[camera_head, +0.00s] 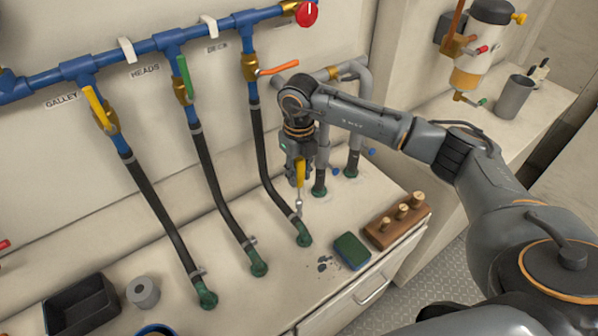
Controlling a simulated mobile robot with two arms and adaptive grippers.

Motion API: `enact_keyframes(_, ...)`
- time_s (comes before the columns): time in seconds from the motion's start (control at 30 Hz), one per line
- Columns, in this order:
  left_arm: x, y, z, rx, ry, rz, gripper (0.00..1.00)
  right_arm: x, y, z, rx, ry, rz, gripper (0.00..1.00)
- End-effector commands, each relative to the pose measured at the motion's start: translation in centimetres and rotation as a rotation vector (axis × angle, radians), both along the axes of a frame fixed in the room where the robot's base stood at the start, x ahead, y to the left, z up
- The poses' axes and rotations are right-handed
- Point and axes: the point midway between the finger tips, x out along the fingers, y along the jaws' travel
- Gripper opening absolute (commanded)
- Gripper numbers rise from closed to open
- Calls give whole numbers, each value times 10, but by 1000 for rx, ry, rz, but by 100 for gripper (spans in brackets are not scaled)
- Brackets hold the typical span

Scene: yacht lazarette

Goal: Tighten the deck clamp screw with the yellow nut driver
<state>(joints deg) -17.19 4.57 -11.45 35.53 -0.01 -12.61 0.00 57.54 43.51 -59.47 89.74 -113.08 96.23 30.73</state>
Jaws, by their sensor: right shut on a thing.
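My right gripper (298,165) points down and is shut on the yellow nut driver (300,174). The driver hangs roughly upright, its metal shaft and socket pointing down. The socket end is at or just above the deck clamp (294,216), a metal band low on the rightmost black hose, under the DECK label. The clamp's screw is too small to make out, and I cannot tell whether the socket touches it. The hose ends in a green fitting (304,240) on the bench. My left gripper is not in view.
A green sponge (352,251) and a wooden block with brass plugs (397,221) lie right of the deck hose. Grey pipes (322,165) stand close behind the gripper. Two other hoses stand left. A black tray (80,305) and a grey roll (143,292) are at front left.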

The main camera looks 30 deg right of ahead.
Motion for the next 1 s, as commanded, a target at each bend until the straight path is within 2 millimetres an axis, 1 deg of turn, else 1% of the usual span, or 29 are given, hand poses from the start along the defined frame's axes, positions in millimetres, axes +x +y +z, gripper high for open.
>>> enact_keyframes(1.0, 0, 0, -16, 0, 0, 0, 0, 0, 0, -20, 0, 0, 0, 0)
